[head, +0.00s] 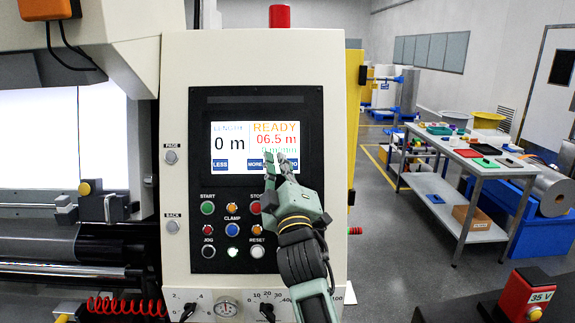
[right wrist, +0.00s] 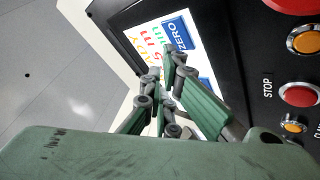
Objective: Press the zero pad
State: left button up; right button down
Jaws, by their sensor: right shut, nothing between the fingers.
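The touch screen (head: 232,136) on the machine panel is lit and reads LENGTH 0 m, READY and 06.5 m. Blue pads run along its bottom edge. The zero pad (head: 293,163) is mostly covered by my right gripper (head: 281,160) in the head view. In the right wrist view the blue zero pad (right wrist: 178,34) shows its whole word. My right gripper also shows there (right wrist: 174,56), shut and empty, with its fingertips at the pad's near edge. I cannot tell whether they touch the screen. My left gripper is not in view.
Several buttons sit below, including the green START (head: 208,208) and the red STOP button (right wrist: 300,95). A table with trays (head: 460,165) stands far right.

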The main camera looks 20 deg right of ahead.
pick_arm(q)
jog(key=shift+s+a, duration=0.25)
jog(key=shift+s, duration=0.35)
pick_arm(e)
jog(key=shift+s+d, duration=0.1)
jog(key=shift+d, duration=0.15)
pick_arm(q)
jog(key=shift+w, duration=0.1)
pick_arm(e)
jog(key=shift+a, duration=0.1)
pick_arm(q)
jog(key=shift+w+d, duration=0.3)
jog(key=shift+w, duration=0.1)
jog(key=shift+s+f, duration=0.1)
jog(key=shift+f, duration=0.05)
pick_arm(e)
jog(key=shift+w+f, duration=0.1)
jog(key=shift+w, duration=0.3)
